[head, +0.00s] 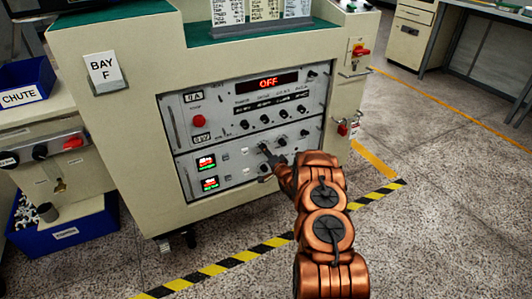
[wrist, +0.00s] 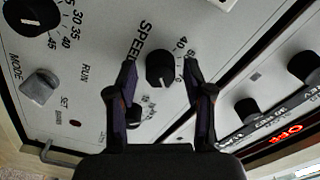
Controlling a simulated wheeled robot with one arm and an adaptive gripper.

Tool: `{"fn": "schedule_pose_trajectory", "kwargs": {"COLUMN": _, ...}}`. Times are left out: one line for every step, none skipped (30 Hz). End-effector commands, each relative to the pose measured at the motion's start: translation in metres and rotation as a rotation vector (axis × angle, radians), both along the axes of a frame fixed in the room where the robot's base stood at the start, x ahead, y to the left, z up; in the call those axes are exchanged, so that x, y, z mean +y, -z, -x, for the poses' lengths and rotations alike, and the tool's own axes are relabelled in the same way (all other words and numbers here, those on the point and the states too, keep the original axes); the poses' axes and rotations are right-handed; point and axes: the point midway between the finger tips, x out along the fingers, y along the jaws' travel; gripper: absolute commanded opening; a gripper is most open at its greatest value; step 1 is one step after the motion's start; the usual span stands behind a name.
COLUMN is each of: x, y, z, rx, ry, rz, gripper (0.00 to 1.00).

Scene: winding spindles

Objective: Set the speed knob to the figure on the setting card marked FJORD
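The speed knob (wrist: 160,68) is a black round knob beside the word SPEED on a light grey panel, with scale figures to its right, partly hidden. My gripper (wrist: 159,64) is open, one dark finger on each side of the knob with a gap at both sides. I cannot tell whether the fingertips reach past the knob's face. In the head view my gripper (head: 268,163) is at the lower panel of the machine. Several setting cards (head: 265,10) stand on the machine top; their print is too small to read, so I cannot tell which is FJORD.
Another black knob (wrist: 32,14) with a scale and a grey MODE knob (wrist: 40,85) are on the same panel. A red display (head: 265,83) reads OFF above several small knobs. A red button (head: 198,121) sits at the left. The floor at right is clear.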

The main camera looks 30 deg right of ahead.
Motion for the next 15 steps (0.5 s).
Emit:
{"fn": "schedule_pose_trajectory", "kwargs": {"x": 0.0001, "y": 0.0000, "z": 0.0000, "rx": 0.000, "ry": 0.000, "rz": 0.000, "gripper": 0.58}}
{"fn": "schedule_pose_trajectory", "kwargs": {"x": 0.0002, "y": 0.0001, "z": 0.0000, "rx": 0.000, "ry": 0.000, "rz": 0.000, "gripper": 0.58}}
{"fn": "schedule_pose_trajectory", "kwargs": {"x": 0.0002, "y": 0.0001, "z": 0.0000, "rx": 0.000, "ry": 0.000, "rz": 0.000, "gripper": 0.58}}
{"fn": "schedule_pose_trajectory", "kwargs": {"x": 0.0003, "y": 0.0001, "z": 0.0001, "rx": 0.000, "ry": -0.001, "rz": 0.000, "gripper": 0.58}}
{"fn": "schedule_pose_trajectory", "kwargs": {"x": 0.0003, "y": 0.0001, "z": 0.0001, "rx": 0.000, "ry": -0.001, "rz": 0.000, "gripper": 0.58}}
{"fn": "schedule_pose_trajectory", "kwargs": {"x": 0.0003, "y": 0.0001, "z": 0.0001, "rx": 0.000, "ry": -0.001, "rz": 0.000, "gripper": 0.58}}
{"fn": "schedule_pose_trajectory", "kwargs": {"x": 0.0003, "y": 0.0001, "z": 0.0001, "rx": 0.000, "ry": -0.001, "rz": 0.000, "gripper": 0.58}}
{"fn": "schedule_pose_trajectory", "kwargs": {"x": 0.0003, "y": 0.0001, "z": 0.0000, "rx": 0.000, "ry": -0.001, "rz": 0.000, "gripper": 0.58}}
{"fn": "schedule_pose_trajectory", "kwargs": {"x": 0.0002, "y": 0.0001, "z": 0.0002, "rx": 0.000, "ry": -0.001, "rz": 0.000, "gripper": 0.58}}
{"fn": "schedule_pose_trajectory", "kwargs": {"x": 0.0003, "y": 0.0002, "z": 0.0007, "rx": 0.000, "ry": -0.001, "rz": 0.000, "gripper": 0.58}}
{"fn": "schedule_pose_trajectory", "kwargs": {"x": 0.0003, "y": 0.0003, "z": 0.0014, "rx": 0.001, "ry": 0.000, "rz": 0.000, "gripper": 0.58}}
{"fn": "schedule_pose_trajectory", "kwargs": {"x": 0.0002, "y": 0.0005, "z": 0.0028, "rx": 0.001, "ry": 0.000, "rz": 0.000, "gripper": 0.58}}
{"fn": "schedule_pose_trajectory", "kwargs": {"x": 0.0002, "y": 0.0007, "z": 0.0043, "rx": 0.002, "ry": 0.000, "rz": 0.000, "gripper": 0.58}}
{"fn": "schedule_pose_trajectory", "kwargs": {"x": 0.0003, "y": 0.0010, "z": 0.0062, "rx": 0.002, "ry": 0.000, "rz": 0.000, "gripper": 0.58}}
{"fn": "schedule_pose_trajectory", "kwargs": {"x": 0.0004, "y": 0.0013, "z": 0.0094, "rx": 0.003, "ry": 0.001, "rz": -0.001, "gripper": 0.58}}
